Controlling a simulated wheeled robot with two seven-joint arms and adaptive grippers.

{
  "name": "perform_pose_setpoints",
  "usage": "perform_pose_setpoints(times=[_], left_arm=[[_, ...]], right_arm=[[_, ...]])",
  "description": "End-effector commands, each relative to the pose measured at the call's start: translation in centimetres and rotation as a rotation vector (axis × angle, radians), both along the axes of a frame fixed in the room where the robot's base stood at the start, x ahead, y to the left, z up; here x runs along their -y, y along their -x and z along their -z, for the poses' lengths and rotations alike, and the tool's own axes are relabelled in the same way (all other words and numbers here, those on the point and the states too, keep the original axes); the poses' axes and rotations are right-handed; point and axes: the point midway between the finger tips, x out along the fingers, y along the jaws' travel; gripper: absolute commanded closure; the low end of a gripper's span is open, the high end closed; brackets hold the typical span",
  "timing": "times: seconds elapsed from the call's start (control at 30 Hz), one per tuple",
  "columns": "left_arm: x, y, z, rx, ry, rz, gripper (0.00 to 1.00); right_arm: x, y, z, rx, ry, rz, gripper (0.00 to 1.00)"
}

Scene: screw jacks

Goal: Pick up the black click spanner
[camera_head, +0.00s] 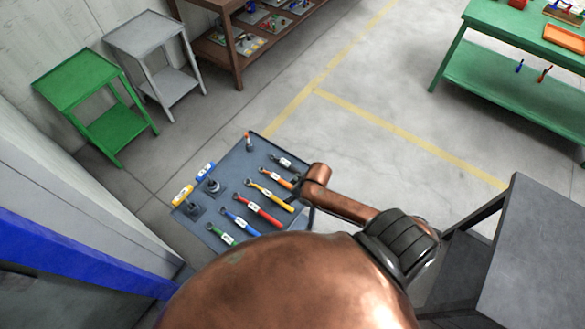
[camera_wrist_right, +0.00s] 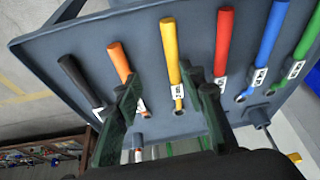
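The black click spanner (camera_head: 283,161) lies at the far end of a row of coloured spanners on a grey-blue tray top (camera_head: 228,170); its handle end reaches close to my copper right arm. In the right wrist view the black spanner (camera_wrist_right: 78,78) is at the left of the row, left of both fingers. My right gripper (camera_wrist_right: 163,78) is open and empty, its fingers spread around the line of the yellow spanner (camera_wrist_right: 170,60), in front of the row. In the head view it is mostly hidden behind my arm. My left gripper is not seen.
Orange (camera_head: 277,177), red (camera_head: 257,208), blue (camera_head: 240,222) and green (camera_head: 221,235) spanners lie beside the yellow one. Two screw jacks (camera_head: 212,186) stand on the tray's left side. A grey table (camera_head: 535,250) is at right; open floor (camera_head: 370,95) lies beyond.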

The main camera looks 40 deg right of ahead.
Motion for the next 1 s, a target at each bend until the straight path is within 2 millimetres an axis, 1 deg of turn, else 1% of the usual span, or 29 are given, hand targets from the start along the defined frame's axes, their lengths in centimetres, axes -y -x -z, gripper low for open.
perform_pose_setpoints(times=[0.03,0.07,0.17,0.2,0.3,0.4,0.5,0.77,1.0], left_arm=[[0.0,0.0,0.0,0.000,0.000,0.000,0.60],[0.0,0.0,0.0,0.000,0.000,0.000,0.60],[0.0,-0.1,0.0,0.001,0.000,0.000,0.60],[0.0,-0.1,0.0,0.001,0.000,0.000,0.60],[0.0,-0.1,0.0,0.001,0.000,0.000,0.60],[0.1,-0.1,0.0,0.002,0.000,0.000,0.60],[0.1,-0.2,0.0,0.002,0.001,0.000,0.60],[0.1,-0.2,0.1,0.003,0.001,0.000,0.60],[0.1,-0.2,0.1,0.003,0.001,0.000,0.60]], right_arm=[[1.5,-1.4,0.2,0.000,0.011,-0.007,0.62],[2.3,-2.2,0.4,-0.001,0.013,-0.007,0.62],[5.7,-4.9,0.6,-0.002,0.018,0.008,0.62],[7.2,-5.9,0.4,0.000,0.020,0.019,0.62],[10.2,-7.9,-0.1,0.005,0.022,0.050,0.62],[11.9,-8.9,-0.5,0.011,0.022,0.072,0.62],[12.4,-9.5,-0.1,0.012,0.020,0.081,0.62],[12.0,-10.6,2.3,0.013,0.020,0.081,0.62],[11.5,-12.0,5.5,0.013,0.020,0.082,0.62]])
